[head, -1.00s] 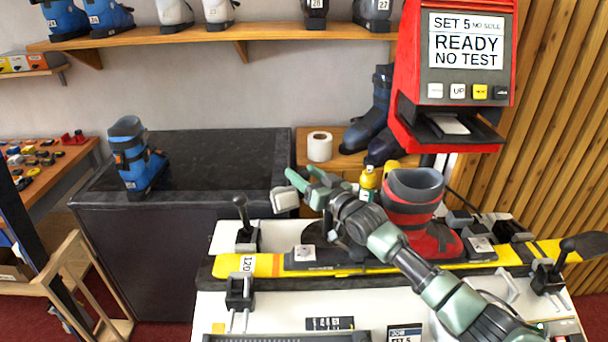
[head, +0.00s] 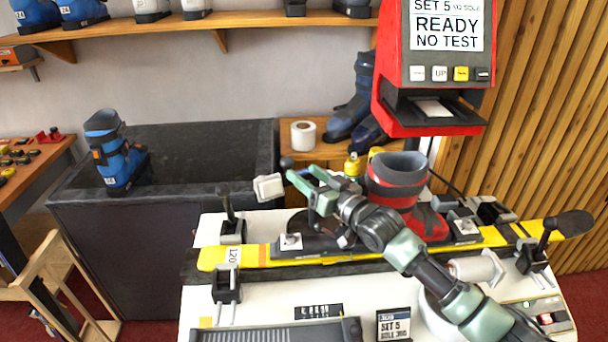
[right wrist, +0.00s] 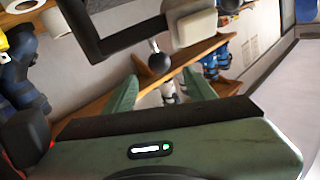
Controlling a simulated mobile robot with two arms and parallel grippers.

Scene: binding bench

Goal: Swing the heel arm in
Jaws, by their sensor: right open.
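The red boot (head: 390,190) with a grey cuff stands upright on the yellow ski (head: 212,258). The heel arm's pale pad (head: 268,187) is left of the boot, apart from it. Its black ball knob (head: 286,162) shows just beyond my right gripper (head: 307,180), which is open. In the right wrist view the knob (right wrist: 160,63) lies ahead, in line with the gap between the green fingers (right wrist: 157,97), and the pad (right wrist: 195,26) is above it. I cannot tell whether the fingers reach the knob. My forearm hides part of the boot and ski. My left gripper is not in view.
The red test machine (head: 445,70) stands behind the boot at right, its screen reading "READY NO TEST". Black clamps (head: 226,285) and levers (head: 545,238) stand along the bench. A dark counter (head: 200,150) with a blue boot (head: 118,155) is at left.

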